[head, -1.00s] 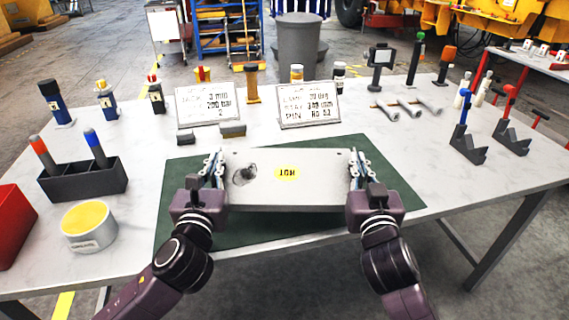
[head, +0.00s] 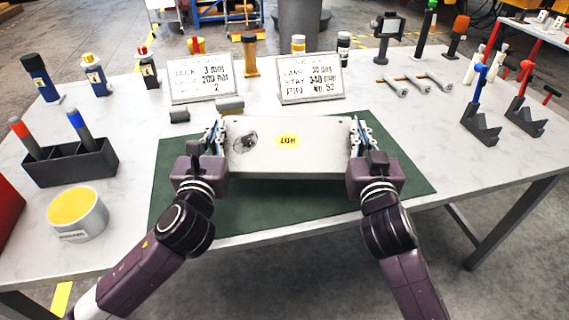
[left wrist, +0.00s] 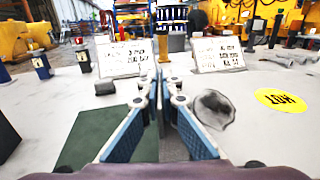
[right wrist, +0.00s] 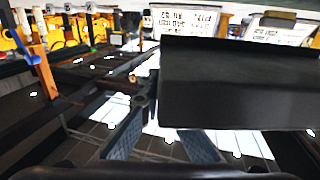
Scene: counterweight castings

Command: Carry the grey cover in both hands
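The grey cover (head: 320,160) is a flat plate with a yellow label reading HOT upside down and a dark smudge at its left. It looks roughly level above the green mat (head: 180,190). My left gripper (head: 215,137) is at its left short edge and my right gripper (head: 359,137) at its right short edge; both appear shut on it. In the left wrist view the cover (left wrist: 255,130) lies right of the fingers. In the right wrist view its dark side (right wrist: 240,90) hides part of the fingers' grip.
Two sign boards (head: 203,85) (head: 310,82) stand behind the cover, with small grey blocks (head: 229,106) close by. A dark holder (head: 70,163) and a yellow-topped tin (head: 77,213) are at left. Blue-topped (head: 479,115) and red-topped (head: 524,110) stands are at right.

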